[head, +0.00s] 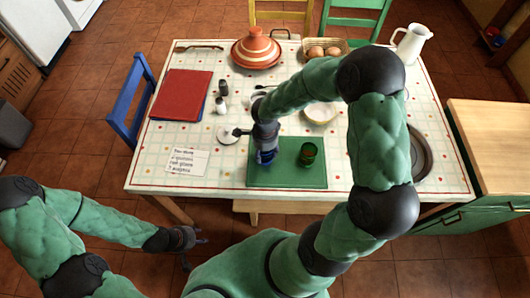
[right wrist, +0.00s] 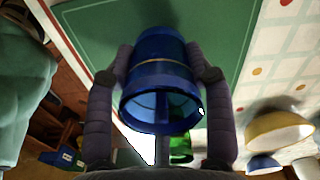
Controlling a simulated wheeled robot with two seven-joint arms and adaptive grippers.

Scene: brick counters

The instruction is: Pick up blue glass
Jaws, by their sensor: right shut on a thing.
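The blue glass (right wrist: 160,70) is between the fingers of my right gripper (right wrist: 162,85), which is shut on it, in the right wrist view. In the head view the blue glass (head: 265,158) shows just below my right gripper (head: 265,146), over the left part of the green mat (head: 288,180). I cannot tell whether it touches the mat. My left gripper (head: 185,239) is low at the left, off the table's front edge and away from the glass; its fingers are too small to read.
A green glass (head: 308,153) stands on the mat to the right of the blue one. A bowl (head: 321,112), an orange striped tagine (head: 256,49), a red book (head: 181,95), small shakers (head: 221,105) and a note card (head: 186,162) are on the table. A white jug (head: 411,43) stands at the back right.

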